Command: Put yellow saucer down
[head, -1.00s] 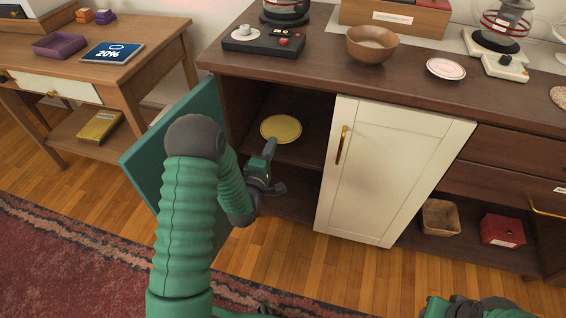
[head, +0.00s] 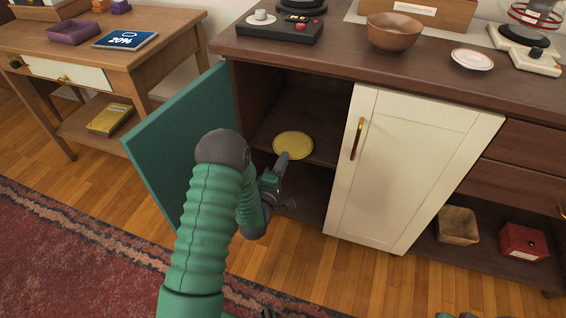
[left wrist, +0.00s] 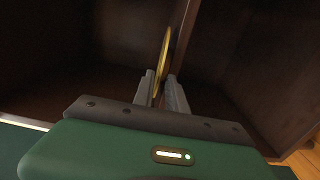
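The yellow saucer (head: 293,145) is inside the open left compartment of the dark wooden cabinet, level and close over the middle shelf (head: 262,140). I cannot tell whether it touches the shelf. My left gripper (head: 281,164) reaches in from the front and is shut on the saucer's near rim. In the left wrist view the saucer (left wrist: 164,52) shows edge-on, its rim between the two close fingers (left wrist: 161,90), beside a shelf board.
The green cabinet door (head: 180,135) stands open left of my arm. A white door (head: 410,165) closes the middle section. The countertop holds a wooden bowl (head: 394,34) and a pale saucer (head: 472,60). A side table (head: 95,50) stands at left.

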